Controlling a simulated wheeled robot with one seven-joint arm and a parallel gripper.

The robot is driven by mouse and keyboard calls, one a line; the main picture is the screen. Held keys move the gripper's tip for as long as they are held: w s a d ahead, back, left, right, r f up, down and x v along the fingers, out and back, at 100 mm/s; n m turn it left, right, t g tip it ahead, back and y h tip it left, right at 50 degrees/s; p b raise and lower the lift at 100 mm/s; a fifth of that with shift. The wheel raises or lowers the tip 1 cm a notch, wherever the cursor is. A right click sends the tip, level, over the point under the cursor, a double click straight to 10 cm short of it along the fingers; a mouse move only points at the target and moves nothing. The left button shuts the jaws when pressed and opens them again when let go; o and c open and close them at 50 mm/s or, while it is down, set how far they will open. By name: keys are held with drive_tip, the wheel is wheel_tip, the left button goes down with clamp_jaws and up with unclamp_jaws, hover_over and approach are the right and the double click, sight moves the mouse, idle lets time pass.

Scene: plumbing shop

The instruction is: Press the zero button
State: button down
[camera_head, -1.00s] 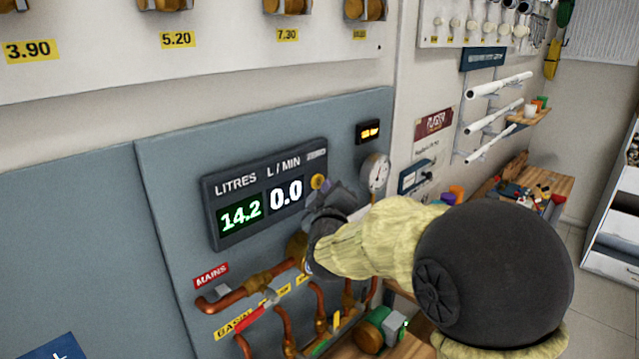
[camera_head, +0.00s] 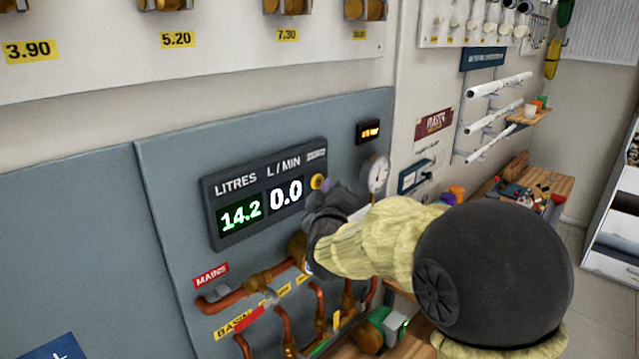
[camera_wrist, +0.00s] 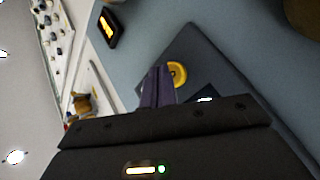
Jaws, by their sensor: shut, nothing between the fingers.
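The zero button is a round yellow button (camera_head: 318,182) at the right end of the dark display panel (camera_head: 222,239). The panel reads 14.2 litres and 0.0 L/min. In the wrist view the yellow button (camera_wrist: 177,74) sits just right of my fingertips, partly covered by them. My gripper (camera_head: 326,187) is shut and empty, its tips close to the button at its lower right in the head view. My gripper also shows in the wrist view (camera_wrist: 157,72). I cannot tell whether the tips touch the panel face.
A small lit orange display (camera_head: 369,131) and a round pressure gauge (camera_head: 377,174) are on the wall right of the panel. Copper pipes and brass valves (camera_head: 268,282) run below it. A wooden workbench (camera_head: 540,183) with items stands at the right.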

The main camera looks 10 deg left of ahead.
drive_tip(key=shift+a, duration=0.1)
drive_tip(key=shift+w+a, duration=0.25)
idle(0.6)
drive_tip(key=shift+s+d, duration=0.3)
drive_tip(key=shift+d, duration=0.05)
drive_tip(key=shift+b, duration=0.35)
drive_tip(key=s+d+b, duration=0.1)
drive_tip(key=d, duration=0.1)
drive_tip(key=s+d+b, duration=0.2)
drive_tip(key=shift+s+d, duration=0.3)
drive_tip(key=shift+d, duration=0.1)
